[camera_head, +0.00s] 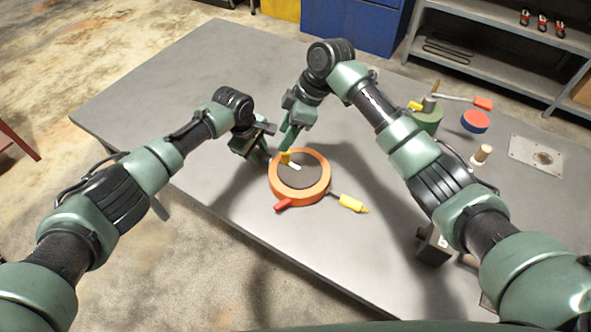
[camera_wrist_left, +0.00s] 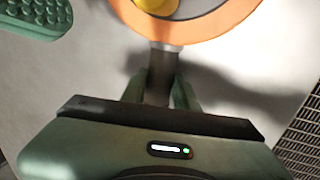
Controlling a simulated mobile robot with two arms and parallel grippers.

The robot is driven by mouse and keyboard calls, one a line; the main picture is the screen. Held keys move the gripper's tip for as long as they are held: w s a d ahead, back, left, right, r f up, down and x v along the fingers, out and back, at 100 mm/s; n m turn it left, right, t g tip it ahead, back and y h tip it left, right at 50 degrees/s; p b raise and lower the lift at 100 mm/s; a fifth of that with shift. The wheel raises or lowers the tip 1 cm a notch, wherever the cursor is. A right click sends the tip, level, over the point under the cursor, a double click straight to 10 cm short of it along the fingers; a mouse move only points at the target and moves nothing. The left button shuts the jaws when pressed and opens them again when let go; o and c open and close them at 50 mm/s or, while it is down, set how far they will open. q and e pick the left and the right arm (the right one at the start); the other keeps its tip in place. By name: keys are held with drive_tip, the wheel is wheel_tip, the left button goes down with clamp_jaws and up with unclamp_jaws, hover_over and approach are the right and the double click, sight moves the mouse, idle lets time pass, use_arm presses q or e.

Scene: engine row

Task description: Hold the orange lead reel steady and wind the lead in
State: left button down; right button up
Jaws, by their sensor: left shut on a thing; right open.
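The orange lead reel (camera_head: 323,187) lies flat on the grey table, with a dark centre, a pale crank and a yellow knob (camera_head: 285,157). A short dark handle (camera_wrist_left: 160,75) sticks out from its rim. My left gripper (camera_head: 262,154) is shut on this handle, at the reel's far left side. My right gripper (camera_head: 288,139) is open just beyond the yellow knob, apart from it as far as I can tell. The lead's yellow plug (camera_head: 352,203) lies just right of the reel. A red piece (camera_head: 283,204) sits at the reel's front rim.
On the right of the table (camera_head: 190,75) stand a green cylinder (camera_head: 428,120), a red and blue disc (camera_head: 475,121), a wooden peg (camera_head: 482,155) and a metal plate (camera_head: 537,156). A dark block (camera_head: 434,246) stands near the front edge. The table's left part is clear.

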use_arm(q)
drive_tip(key=c, duration=1)
unclamp_jaws()
